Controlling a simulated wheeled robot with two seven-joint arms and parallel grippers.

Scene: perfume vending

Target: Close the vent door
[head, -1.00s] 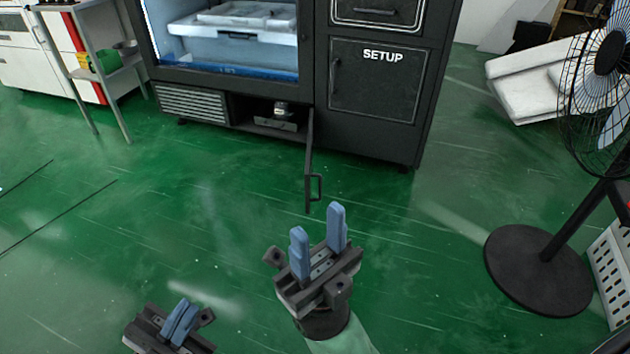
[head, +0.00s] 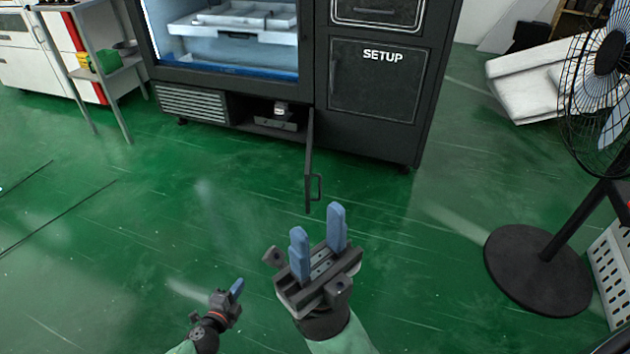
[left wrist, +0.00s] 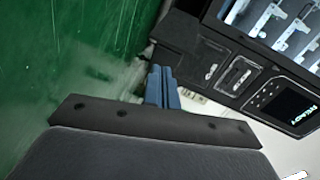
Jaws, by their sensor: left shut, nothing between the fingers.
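The vent door (head: 309,165) is a dark panel with a handle (head: 317,187). It stands swung open, edge-on to the head view, at the bottom of the black vending machine (head: 378,135). The open compartment (head: 270,121) beside it holds a small device. My right gripper (head: 318,245) is open and empty, in front of the door and below it in the picture. My left gripper (head: 238,287) is shut and empty, lower left of the right one and apart from the door. Its blue fingers show together in the left wrist view (left wrist: 161,86), with the machine's panels beyond.
A black fan on a round base (head: 538,270) stands at the right. A metal shelf stand (head: 108,75) is at the upper left. A slatted grille (head: 193,103) is left of the compartment. The green floor (head: 200,200) before the machine is clear.

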